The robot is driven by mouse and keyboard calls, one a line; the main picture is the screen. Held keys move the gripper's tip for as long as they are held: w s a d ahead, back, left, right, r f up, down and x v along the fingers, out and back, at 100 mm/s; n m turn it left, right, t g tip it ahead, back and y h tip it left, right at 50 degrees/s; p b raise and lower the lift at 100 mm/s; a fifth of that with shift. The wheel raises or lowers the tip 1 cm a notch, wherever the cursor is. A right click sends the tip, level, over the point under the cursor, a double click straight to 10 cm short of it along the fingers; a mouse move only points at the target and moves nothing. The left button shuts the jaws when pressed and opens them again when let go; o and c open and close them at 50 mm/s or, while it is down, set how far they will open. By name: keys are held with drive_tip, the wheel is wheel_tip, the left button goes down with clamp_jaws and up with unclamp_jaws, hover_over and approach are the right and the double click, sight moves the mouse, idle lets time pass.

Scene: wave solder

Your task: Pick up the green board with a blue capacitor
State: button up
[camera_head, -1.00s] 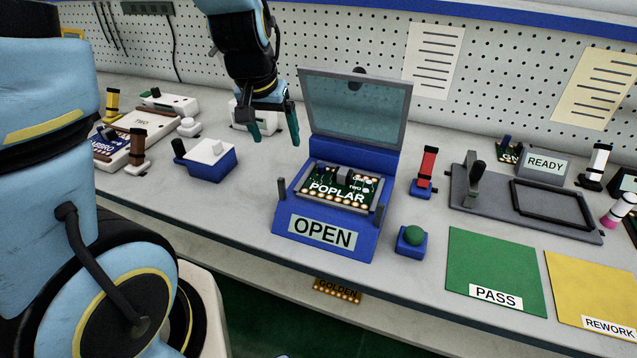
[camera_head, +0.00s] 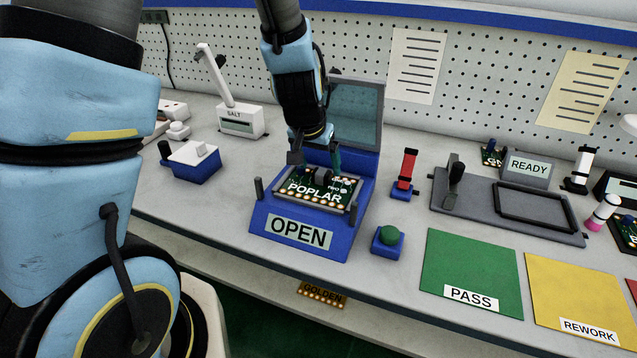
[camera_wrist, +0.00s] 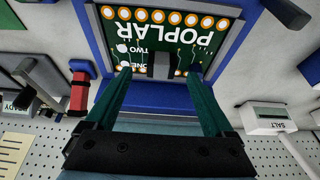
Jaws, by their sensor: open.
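A green board marked POPLAR (camera_head: 325,194) lies in the blue fixture (camera_head: 352,238) labelled OPEN, whose lid stands raised behind it. It carries dark parts near its far edge; I cannot make out a blue capacitor. The board (camera_wrist: 165,28) also shows upside down at the top of the wrist view. My gripper (camera_head: 316,160) is open and empty, just above the far part of the board. In the wrist view, the fingers of my gripper (camera_wrist: 161,72) point at the board, spread apart near its far edge. I cannot tell whether they touch it.
The raised lid (camera_head: 356,112) stands close behind my gripper. A red-topped device (camera_head: 405,170) and a green button (camera_head: 388,236) are to the right. A small green board (camera_head: 492,155) is by the READY sign. The green PASS mat (camera_head: 470,262) and yellow REWORK mat (camera_head: 575,285) are empty.

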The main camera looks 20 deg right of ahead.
sight(320, 174)
drive_tip(key=shift+x, duration=1.6)
drive_tip(key=shift+a, duration=0.15)
drive_tip(key=shift+c, duration=0.4)
clamp_jaws()
